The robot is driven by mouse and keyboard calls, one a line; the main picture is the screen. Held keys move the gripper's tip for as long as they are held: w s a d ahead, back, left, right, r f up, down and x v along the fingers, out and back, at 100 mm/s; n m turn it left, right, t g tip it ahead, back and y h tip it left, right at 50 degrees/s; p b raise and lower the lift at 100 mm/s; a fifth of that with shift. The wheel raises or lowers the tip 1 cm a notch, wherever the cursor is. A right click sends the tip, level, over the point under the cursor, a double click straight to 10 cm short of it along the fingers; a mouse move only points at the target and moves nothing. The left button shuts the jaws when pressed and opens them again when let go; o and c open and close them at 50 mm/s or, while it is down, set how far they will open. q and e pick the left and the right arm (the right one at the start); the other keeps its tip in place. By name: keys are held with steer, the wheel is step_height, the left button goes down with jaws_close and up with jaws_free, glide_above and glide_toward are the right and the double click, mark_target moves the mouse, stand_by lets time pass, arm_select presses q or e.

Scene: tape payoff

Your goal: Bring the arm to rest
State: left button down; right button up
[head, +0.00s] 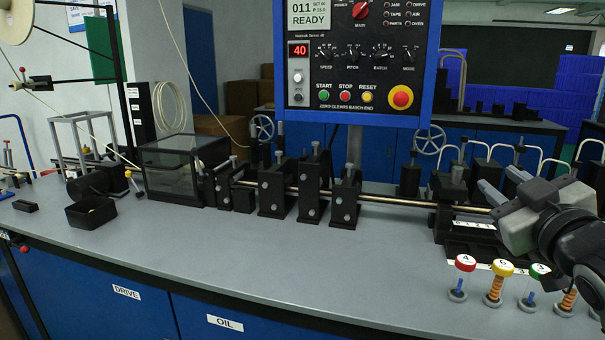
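My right gripper (508,222) is at the right edge, reaching in over the right end of the bench-top machine (312,190). My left gripper is not in view. The machine has several black blocks along a thin metal rod (390,200). The control panel (355,60) above it shows "011 READY" and a red "40".
A black open bin (91,214) and a clear-sided box (172,172) are at left. The grey bench top (270,250) is clear in the front middle.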

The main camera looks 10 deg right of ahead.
steer(key=s+a+f+g+y, duration=0.15)
steer(key=a+f, duration=0.35)
steer(key=f, duration=0.8)
steer(key=a+f+g+y, duration=0.25)
steer(key=a+f, duration=0.25)
steer(key=f, duration=0.8)
steer(key=s+a+f+m+g+y, duration=0.1)
steer(key=s+a+f+g, duration=0.3)
steer(key=s+a+f, duration=0.8)
steer(key=a+f+y, duration=0.1)
steer(key=a+f, duration=0.2)
steer(key=shift+s+y, duration=0.2)
steer(key=shift+y, duration=0.2)
steer(key=shift+a, duration=0.1)
